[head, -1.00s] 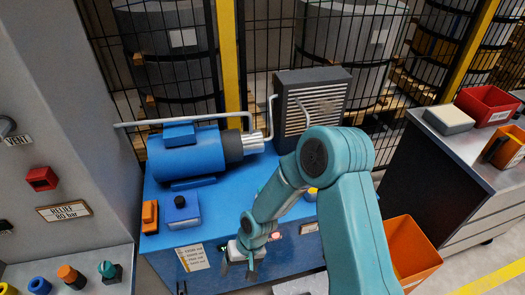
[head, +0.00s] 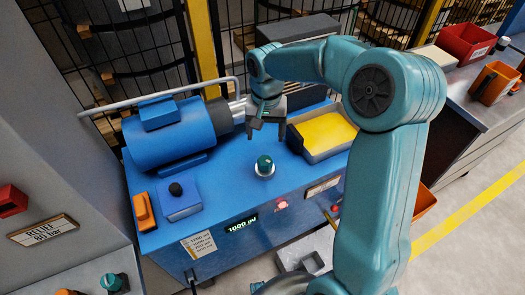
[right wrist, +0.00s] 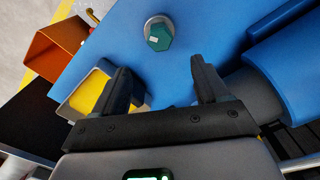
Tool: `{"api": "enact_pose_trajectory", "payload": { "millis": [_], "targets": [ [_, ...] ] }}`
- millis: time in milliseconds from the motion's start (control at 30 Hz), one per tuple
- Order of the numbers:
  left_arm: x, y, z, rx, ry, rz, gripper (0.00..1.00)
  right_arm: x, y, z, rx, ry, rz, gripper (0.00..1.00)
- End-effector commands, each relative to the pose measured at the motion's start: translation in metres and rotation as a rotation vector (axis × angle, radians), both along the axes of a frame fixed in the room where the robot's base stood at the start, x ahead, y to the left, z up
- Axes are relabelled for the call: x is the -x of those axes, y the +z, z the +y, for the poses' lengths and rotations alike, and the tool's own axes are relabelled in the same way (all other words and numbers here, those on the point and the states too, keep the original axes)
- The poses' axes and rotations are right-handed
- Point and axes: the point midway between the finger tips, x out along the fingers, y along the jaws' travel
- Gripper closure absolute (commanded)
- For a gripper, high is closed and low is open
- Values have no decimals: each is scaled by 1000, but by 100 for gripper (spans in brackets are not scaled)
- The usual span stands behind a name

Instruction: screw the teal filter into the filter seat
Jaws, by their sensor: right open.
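A teal filter (head: 264,165) stands upright in a pale round seat (head: 264,173) on top of the blue unit. Whether it is fully screwed down I cannot tell. My right gripper (head: 267,134) is open and empty, above and behind the filter in the head view. In the right wrist view, the filter (right wrist: 160,36) and its pale seat ring (right wrist: 150,20) show beyond the open fingers (right wrist: 160,78), with nothing between the fingers. My left gripper is in neither view.
A blue motor (head: 172,135) lies left of the filter, and a yellow-filled tray (head: 327,134) is to its right. A small blue box with a black knob (head: 178,199) and an orange item (head: 143,211) stand at the left. Another teal knob-like part (head: 111,283) sits lower left.

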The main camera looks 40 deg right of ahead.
Motion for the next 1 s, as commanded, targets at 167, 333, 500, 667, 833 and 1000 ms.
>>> {"api": "enact_pose_trajectory", "payload": {
  "millis": [167,333,500,667,833,1000],
  "targets": [
    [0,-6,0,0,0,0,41,3,-43,1,-3,0,6,26],
    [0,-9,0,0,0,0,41,2,-80,2,-4,-1,5,26],
    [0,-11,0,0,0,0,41,0,-109,3,-3,0,3,26],
    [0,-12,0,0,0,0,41,-2,-125,3,-2,0,2,26],
    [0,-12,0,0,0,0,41,-3,-129,3,-1,0,0,26],
    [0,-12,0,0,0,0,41,-3,-129,3,-1,0,0,26]
  ]
}}
